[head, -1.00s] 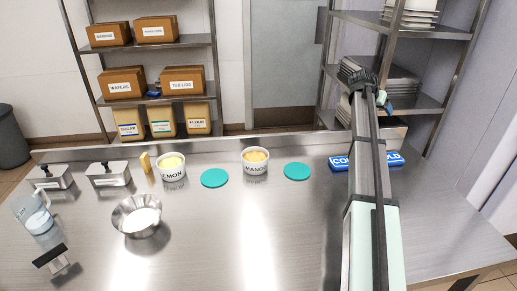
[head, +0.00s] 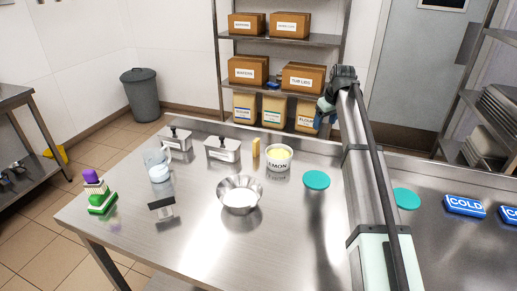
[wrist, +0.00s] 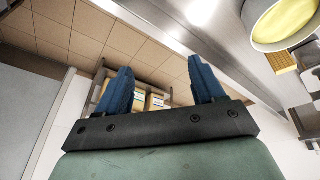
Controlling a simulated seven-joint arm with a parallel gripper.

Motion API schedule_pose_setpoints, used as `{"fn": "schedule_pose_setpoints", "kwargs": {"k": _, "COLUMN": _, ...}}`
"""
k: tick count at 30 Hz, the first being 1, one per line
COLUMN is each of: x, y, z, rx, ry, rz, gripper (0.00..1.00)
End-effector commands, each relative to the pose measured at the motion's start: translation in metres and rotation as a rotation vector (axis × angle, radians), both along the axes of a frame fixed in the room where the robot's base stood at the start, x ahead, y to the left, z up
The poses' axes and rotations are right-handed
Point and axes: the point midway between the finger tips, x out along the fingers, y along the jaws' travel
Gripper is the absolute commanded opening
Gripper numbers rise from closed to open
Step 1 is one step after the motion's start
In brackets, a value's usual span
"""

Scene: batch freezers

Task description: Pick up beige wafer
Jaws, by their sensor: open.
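The beige wafer (head: 256,148) stands upright on the steel table, between a lidded metal container and the lemon tub. In the wrist view, a yellowish waffle-textured piece beside the tub looks like the same wafer (wrist: 281,61), partly hidden at the right edge. My gripper (head: 327,108) is raised above the far side of the table, right of the wafer and apart from it. In the wrist view, the two blue fingers of my gripper (wrist: 165,90) are spread with nothing between them.
The lemon tub (head: 279,157) stands just right of the wafer, the metal container (head: 222,150) just left. A steel bowl (head: 240,195), a teal disc (head: 316,180), a glass jug (head: 158,165) and blue cold packs (head: 464,205) are also on the table.

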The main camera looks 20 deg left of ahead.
Motion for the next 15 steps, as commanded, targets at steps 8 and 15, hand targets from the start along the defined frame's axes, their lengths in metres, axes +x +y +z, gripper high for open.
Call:
{"fn": "schedule_pose_setpoints", "kwargs": {"k": 8, "x": -0.064, "y": 0.146, "z": 0.01, "rx": 0.075, "ry": 0.036, "rz": 0.437, "gripper": 0.68}}
{"fn": "schedule_pose_setpoints", "kwargs": {"k": 15, "x": -0.091, "y": 0.19, "z": 0.013, "rx": 0.104, "ry": 0.042, "rz": 0.59, "gripper": 0.68}}
